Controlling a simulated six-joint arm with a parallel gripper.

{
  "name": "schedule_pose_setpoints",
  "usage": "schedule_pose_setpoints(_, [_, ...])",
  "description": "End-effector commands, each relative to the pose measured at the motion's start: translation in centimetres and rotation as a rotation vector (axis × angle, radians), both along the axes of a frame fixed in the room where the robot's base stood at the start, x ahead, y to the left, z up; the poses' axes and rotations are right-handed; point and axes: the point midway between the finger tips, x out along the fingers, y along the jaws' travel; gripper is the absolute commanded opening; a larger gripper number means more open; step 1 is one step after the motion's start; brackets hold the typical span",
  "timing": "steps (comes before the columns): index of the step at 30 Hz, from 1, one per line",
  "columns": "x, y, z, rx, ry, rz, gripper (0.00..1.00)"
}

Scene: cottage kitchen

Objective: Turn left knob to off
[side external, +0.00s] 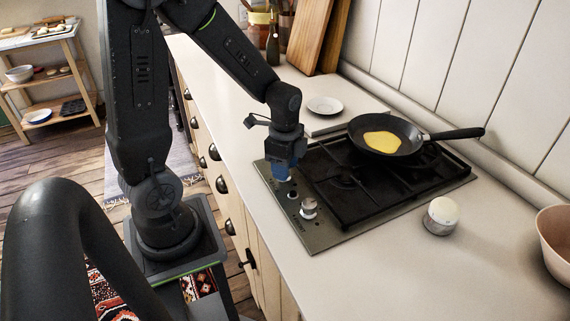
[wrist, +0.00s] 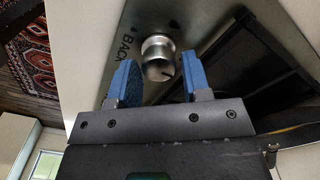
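A silver knob (wrist: 158,60) with a dark line on its face sits on the steel cooktop panel in the wrist view, beside the printed word "BACK". My gripper (wrist: 157,78) is open, with one blue finger on each side of the knob's near edge. Gaps show between the fingers and the knob; I cannot tell whether they touch anywhere. In the side view my gripper (side external: 283,176) points down at the far end of the control panel (side external: 316,233) and hides the knob there. Another silver knob (side external: 309,208) stands at the panel's near end.
A black pan (side external: 378,152) with yellow food sits on the cooktop's far burner. The near grate (side external: 345,182) is bare. A white-lidded jar (side external: 441,214) and a pinkish bowl (side external: 557,238) stand on the counter to the right. A small plate (side external: 324,105) lies behind the cooktop.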

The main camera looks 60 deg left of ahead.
Motion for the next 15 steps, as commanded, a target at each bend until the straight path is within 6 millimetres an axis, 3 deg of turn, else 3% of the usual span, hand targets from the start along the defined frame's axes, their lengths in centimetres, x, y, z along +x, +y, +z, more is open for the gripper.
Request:
schedule_pose_setpoints(7, [0.1,0.0,1.6,0.001,-0.003,0.0,0.44])
schedule_pose_setpoints(15, [0.1,0.0,7.5,0.003,-0.008,0.0,0.44])
